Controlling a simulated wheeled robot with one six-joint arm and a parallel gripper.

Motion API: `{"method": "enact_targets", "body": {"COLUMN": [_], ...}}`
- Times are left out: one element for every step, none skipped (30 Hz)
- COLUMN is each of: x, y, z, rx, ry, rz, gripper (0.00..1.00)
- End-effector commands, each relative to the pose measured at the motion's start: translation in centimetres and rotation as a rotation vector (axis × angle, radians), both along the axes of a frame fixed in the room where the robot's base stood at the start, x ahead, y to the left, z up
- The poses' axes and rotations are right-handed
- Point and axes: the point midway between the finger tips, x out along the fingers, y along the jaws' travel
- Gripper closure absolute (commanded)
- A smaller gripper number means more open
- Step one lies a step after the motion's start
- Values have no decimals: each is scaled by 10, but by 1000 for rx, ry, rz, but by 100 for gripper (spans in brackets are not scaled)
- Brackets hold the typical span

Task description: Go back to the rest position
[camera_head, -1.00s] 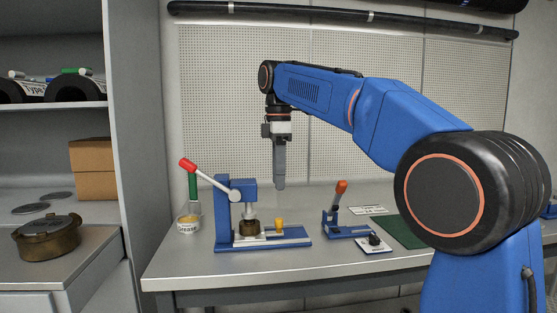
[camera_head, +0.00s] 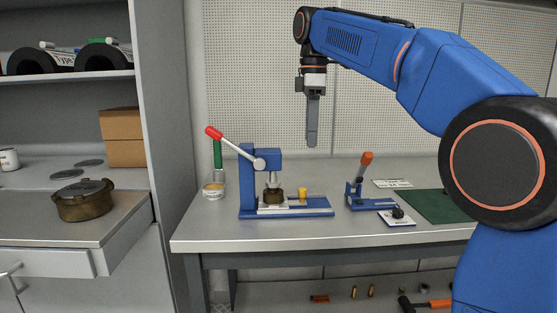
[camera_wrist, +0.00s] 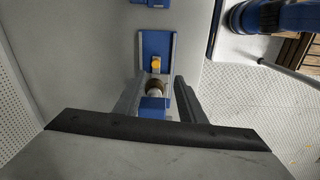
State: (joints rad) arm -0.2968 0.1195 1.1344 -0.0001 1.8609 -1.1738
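My gripper (camera_head: 312,135) hangs pointing down over the workbench (camera_head: 210,236), to the right of the top of the blue press (camera_head: 262,165). In the wrist view its two fingers (camera_wrist: 159,80) stand apart with nothing held between them. The press, with a red-tipped lever, stands on the bench below. It has a dark brass-coloured piece (camera_head: 274,196) under its ram and a small yellow piece (camera_head: 302,194) on its base. The wrist view shows the press between and beyond the fingers, with a clear gap.
A small orange-handled tool (camera_head: 362,180) and a black-knobbed block (camera_head: 397,216) sit right of the press. A green mat (camera_head: 440,205) lies farther right. A shelf unit (camera_head: 165,120) at left holds a brass pot (camera_head: 83,200) and a cardboard box (camera_head: 122,135).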

Motion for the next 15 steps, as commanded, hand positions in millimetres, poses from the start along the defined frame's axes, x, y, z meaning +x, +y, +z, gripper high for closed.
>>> {"method": "enact_targets", "body": {"x": [-11, -17, -24, -30, -37, -45, -51, -57, -66, -72, -79, -88, -95, -102, -111], "y": [-10, -15, -22, -27, -32, -39, -44, -49, -55, -60, -65, -71, -75, -79, -85], "z": [-3, -6, -10, -14, -18, -24, -28, -33, -40, -45, -50, -57, -63, -69, -78], "rx": [5, 8, 12, 16, 20, 25, 29, 34, 39, 44, 49, 56, 61, 67, 74], "ry": [-12, -18, -28, -37, -44, -54, -62, -70, -78, -86, -94, -103, -110, -118, -128], "rz": [-43, -74, -117, -148, -180, -222, -255, -287, -328, -361, -393, -435, -465, -496, -538], "gripper": [63, 63, 63, 63, 63, 63, 63, 63, 63, 63, 63, 63, 63, 63, 63]}}
